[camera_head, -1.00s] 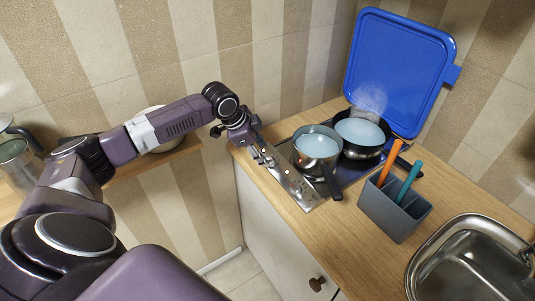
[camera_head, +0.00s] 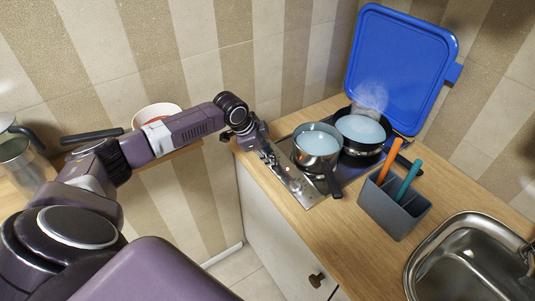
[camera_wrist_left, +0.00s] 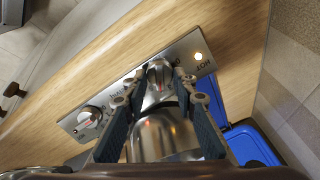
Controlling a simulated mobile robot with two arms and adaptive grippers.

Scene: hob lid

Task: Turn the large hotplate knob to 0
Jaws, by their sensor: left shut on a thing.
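A steel control panel (camera_wrist_left: 115,92) runs along the front of the hob, with two knobs. My left gripper (camera_wrist_left: 160,84) is shut on the knob nearer the wall (camera_wrist_left: 159,70), with a finger on each side of it. The other knob (camera_wrist_left: 90,116) is free, farther left in the wrist view, with a red mark. The panel lettering is too small to tell which knob serves the large hotplate. In the head view my left gripper (camera_head: 264,150) is low over the panel's wall end and hides the held knob. My right gripper is not in view.
A lit lamp (camera_wrist_left: 199,56) marked HOT is on the panel. A steel pot (camera_head: 315,153) and a steaming dark pan (camera_head: 362,147) stand on the hob, before a raised blue lid (camera_head: 397,70). A grey utensil holder (camera_head: 393,212) and sink (camera_head: 465,265) are at the right.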

